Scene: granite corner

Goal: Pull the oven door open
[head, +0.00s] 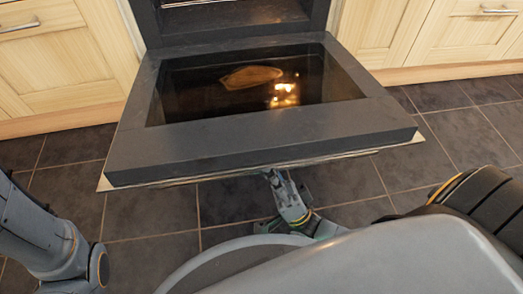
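The oven door (262,139) is dark grey with a glass window and is folded down to about level, its inner face up. It hangs in front of the open oven cavity (235,14). One of my grippers (284,186) shows just below the front edge of the door, near the middle. Its fingertips are hidden under the door edge, and its arm is partly behind my body. The door handle is not visible. My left arm (50,240) comes in at the lower left with its gripper out of view.
Light wood cabinets stand on both sides of the oven, with drawer handles at the upper left (20,26) and upper right (497,11). The dark tiled floor (150,215) is clear around the door. My own base fills the bottom.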

